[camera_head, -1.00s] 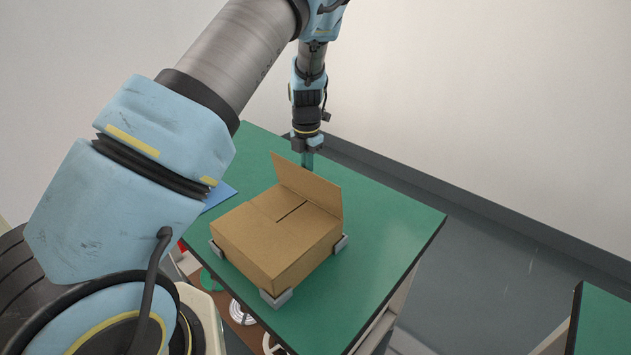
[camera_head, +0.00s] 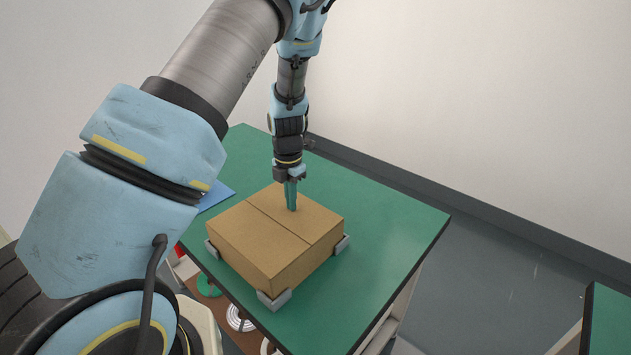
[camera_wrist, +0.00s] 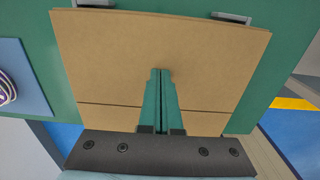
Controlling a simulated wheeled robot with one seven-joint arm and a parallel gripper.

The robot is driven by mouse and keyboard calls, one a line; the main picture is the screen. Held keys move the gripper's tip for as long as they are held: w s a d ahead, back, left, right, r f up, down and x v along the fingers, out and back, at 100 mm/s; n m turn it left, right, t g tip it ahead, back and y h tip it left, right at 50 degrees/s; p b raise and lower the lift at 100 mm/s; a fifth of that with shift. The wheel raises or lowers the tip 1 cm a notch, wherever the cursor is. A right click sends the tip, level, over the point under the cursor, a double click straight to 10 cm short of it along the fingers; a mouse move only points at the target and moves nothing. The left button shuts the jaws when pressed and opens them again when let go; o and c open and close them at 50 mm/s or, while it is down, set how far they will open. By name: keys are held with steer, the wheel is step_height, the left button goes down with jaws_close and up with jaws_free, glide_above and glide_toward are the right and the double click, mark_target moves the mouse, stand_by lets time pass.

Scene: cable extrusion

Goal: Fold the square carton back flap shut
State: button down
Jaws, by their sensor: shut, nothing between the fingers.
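The square brown carton (camera_head: 262,262) sits on the green table, held at its base by grey corner brackets. Its back flap (camera_head: 310,212) lies down flat across the top, level with the front part, with a thin seam between them. In the wrist view the back flap (camera_wrist: 110,50) fills most of the picture. My gripper (camera_head: 292,207) is shut and empty, pointing down with its teal fingertips at the flap's upper surface. In the wrist view the fingertips (camera_wrist: 160,72) are together over the flap; I cannot tell whether they press on it.
The green table top (camera_head: 385,235) is clear to the right of the carton. Grey corner brackets (camera_head: 274,299) stand around the carton's base. A blue sheet (camera_head: 216,195) lies at the left, and a shelf with spools (camera_head: 238,318) is below. Another green table (camera_head: 608,325) is at the lower right.

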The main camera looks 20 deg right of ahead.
step_height(320, 180, up, 5)
steer(key=p, duration=0.4)
step_height(320, 180, up, 5)
stand_by(0.4)
steer(key=s+a+r+m+b, duration=0.1)
steer(key=s+a+m, duration=0.3)
steer(key=a+m, duration=0.4)
steer(key=s+a+r+m+t+b, duration=0.1)
steer(key=s+a+r+m+b, duration=0.1)
steer(key=a+m, duration=0.6)
steer(key=s+a+r+m+b, duration=0.2)
steer(key=s+a+r+m, duration=0.1)
steer(key=s+a+m, duration=0.3)
steer(key=a+m, duration=0.2)
steer(key=a, duration=0.1)
steer(key=shift+r+t, duration=0.25)
steer(key=shift+t, duration=0.05)
